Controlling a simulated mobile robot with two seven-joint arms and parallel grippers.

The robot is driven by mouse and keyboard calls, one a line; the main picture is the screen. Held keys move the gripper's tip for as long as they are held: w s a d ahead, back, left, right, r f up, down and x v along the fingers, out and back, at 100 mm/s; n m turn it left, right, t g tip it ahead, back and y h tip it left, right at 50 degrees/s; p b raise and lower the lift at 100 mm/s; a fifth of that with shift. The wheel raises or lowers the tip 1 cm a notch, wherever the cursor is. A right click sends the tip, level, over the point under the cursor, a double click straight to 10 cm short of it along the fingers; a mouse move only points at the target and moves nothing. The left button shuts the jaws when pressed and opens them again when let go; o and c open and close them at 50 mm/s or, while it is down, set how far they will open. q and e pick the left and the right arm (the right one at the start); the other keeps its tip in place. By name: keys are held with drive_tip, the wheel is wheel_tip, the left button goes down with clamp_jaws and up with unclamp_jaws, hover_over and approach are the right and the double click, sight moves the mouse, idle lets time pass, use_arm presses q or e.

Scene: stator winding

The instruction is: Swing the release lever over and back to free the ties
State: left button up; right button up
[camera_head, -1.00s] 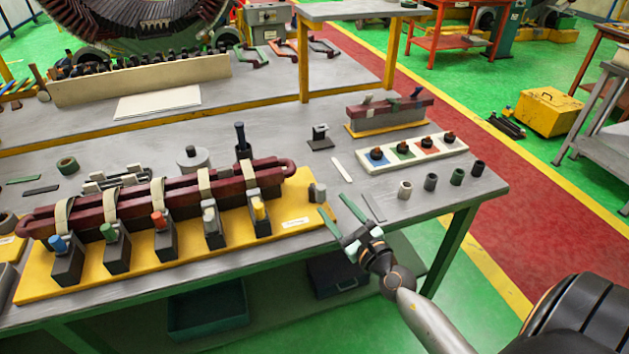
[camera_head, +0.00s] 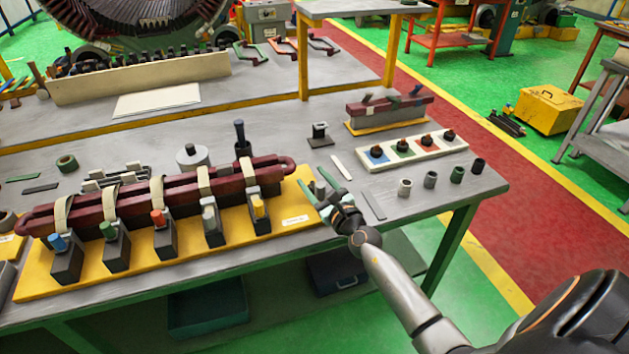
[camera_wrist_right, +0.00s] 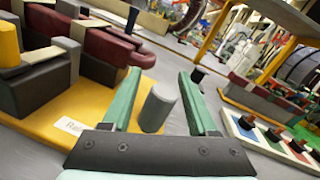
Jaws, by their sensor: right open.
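A dark red coil bar (camera_head: 180,195) lies on a yellow board (camera_head: 150,270). Several pale ties (camera_head: 205,180) are wrapped over it, each by a dark block with a coloured knob, such as the yellow knob (camera_head: 258,207). At the board's right end stands a grey rounded post (camera_head: 320,187), which may be the release lever. My right gripper (camera_head: 312,176) is open with its green fingers on either side of this post. In the right wrist view the grey post (camera_wrist_right: 158,108) is between the open fingers (camera_wrist_right: 160,75), apart from both. My left gripper is not in view.
A white strip (camera_head: 412,152) with coloured squares and dark knobs lies right of my gripper. Several small cylinders (camera_head: 430,180) stand near the table's right edge. A second red coil piece (camera_head: 390,110) stands behind. A black stand (camera_head: 320,135) is beyond my fingers.

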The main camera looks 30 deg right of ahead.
clamp_jaws()
idle(0.3)
